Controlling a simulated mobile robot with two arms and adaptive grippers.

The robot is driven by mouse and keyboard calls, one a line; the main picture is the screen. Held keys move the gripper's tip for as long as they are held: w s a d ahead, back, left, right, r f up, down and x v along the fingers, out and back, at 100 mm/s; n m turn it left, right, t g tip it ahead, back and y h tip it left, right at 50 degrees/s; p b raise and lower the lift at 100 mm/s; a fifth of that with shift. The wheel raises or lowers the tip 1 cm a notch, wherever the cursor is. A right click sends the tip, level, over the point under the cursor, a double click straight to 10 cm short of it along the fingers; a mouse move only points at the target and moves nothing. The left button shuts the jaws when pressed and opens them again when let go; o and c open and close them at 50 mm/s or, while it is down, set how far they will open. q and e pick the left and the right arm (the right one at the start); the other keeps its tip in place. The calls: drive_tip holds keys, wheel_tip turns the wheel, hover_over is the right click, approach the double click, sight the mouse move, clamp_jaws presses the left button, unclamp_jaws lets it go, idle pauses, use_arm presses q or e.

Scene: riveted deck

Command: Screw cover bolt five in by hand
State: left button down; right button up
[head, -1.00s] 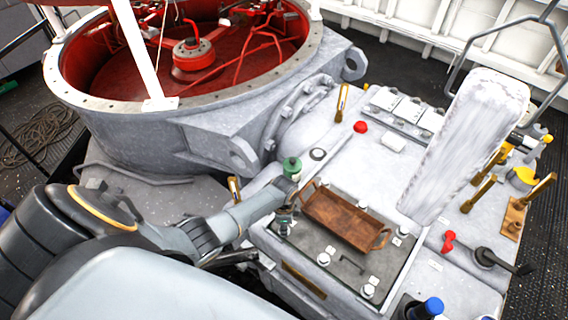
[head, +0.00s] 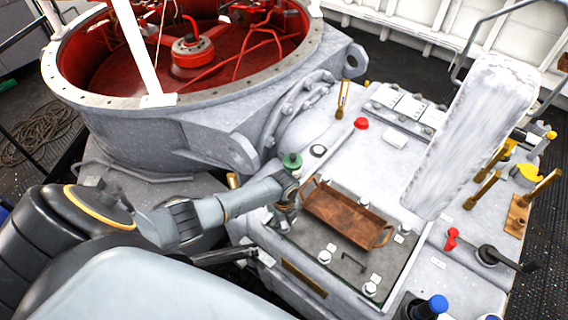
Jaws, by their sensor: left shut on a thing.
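The grey cover plate (head: 332,266) lies on the light grey housing, with several pale bolt heads along its edges, such as the front bolt (head: 324,257) and the front right bolt (head: 370,289). My left gripper (head: 282,222) points down at the plate's left corner, beside the tray. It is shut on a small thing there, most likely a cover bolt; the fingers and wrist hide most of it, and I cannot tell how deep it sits. My right gripper is not in view.
A rusty brown tray (head: 345,214) with handles stands on the plate, close right of my left gripper. A tall white slab (head: 475,135) rises behind it. A red cap (head: 361,123), brass handles and a black crank (head: 497,257) stand around. A large red-lined ring (head: 190,120) fills the upper left.

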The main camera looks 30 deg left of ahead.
use_arm(q)
drive_tip(key=m, duration=0.1)
drive_tip(key=m+b, duration=0.1)
drive_tip(key=m, duration=0.1)
drive_tip(key=shift+w+a+r+m+b, duration=0.1)
drive_tip(key=shift+w+m+b, duration=0.2)
drive_tip(key=m+b, duration=0.1)
drive_tip(key=m, duration=0.2)
drive_tip(key=shift+m+b, duration=0.3)
drive_tip(key=shift+b, duration=0.1)
drive_tip(key=m+b, duration=0.2)
drive_tip(key=m, duration=0.1)
drive_tip(key=shift+m, duration=0.4)
drive_tip(key=m+b, duration=0.2)
drive_tip(key=m, duration=0.2)
drive_tip(key=shift+m+b, duration=0.95)
drive_tip(key=shift+m, duration=0.15)
drive_tip(key=m+b, duration=0.2)
drive_tip(key=b, duration=0.1)
drive_tip(key=shift+s+m+b, duration=0.1)
drive_tip(key=shift+m+b, duration=0.6)
drive_tip(key=shift+b, duration=0.4)
drive_tip(key=shift+r, duration=0.1)
